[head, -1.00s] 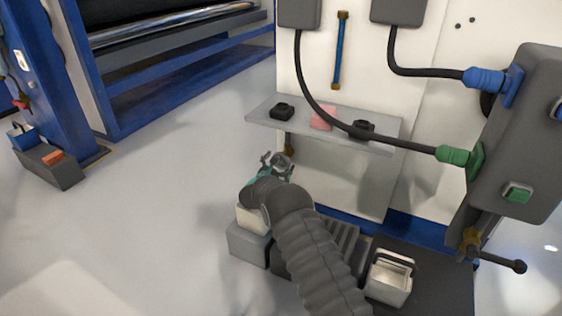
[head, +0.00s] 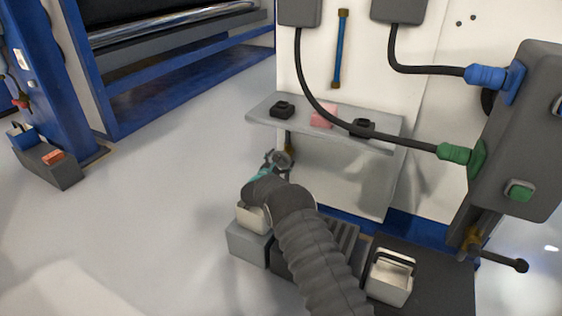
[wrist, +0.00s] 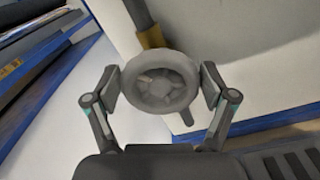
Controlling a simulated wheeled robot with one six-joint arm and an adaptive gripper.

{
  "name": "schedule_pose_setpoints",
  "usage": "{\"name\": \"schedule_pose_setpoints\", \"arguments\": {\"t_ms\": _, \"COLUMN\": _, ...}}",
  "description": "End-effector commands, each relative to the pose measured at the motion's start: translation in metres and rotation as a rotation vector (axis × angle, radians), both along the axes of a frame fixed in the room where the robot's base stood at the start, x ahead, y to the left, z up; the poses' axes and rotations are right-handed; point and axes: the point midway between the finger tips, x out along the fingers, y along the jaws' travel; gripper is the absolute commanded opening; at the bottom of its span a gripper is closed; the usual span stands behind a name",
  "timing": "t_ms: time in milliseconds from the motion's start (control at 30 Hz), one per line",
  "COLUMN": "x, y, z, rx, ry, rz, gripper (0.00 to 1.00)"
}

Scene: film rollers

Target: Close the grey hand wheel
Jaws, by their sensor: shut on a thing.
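The grey hand wheel (wrist: 160,82) is a round wheel with spokes, in the middle of the wrist view. It sits near a brass fitting (wrist: 151,37) on a dark pipe. My gripper (wrist: 162,84) has one finger on the left side of the rim and one on the right, shut on the wheel. In the head view my gripper (head: 276,161) is small, just below the shelf's left part. The wheel's own outline is hard to tell there from the fingers.
A grey shelf (head: 262,114) on the white panel (head: 340,185) carries two black items and a pink block (head: 323,116). A grey box (head: 520,130) with blue and green plugs stands at the right. Open floor (head: 150,220) lies to the left.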

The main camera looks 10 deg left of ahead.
Motion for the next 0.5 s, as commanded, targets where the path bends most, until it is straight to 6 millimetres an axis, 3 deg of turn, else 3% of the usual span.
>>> {"name": "schedule_pose_setpoints", "arguments": {"t_ms": 500, "x": -0.0008, "y": -0.0042, "z": -0.0043, "rx": 0.327, "ry": -0.118, "rz": -0.001, "gripper": 0.48}}
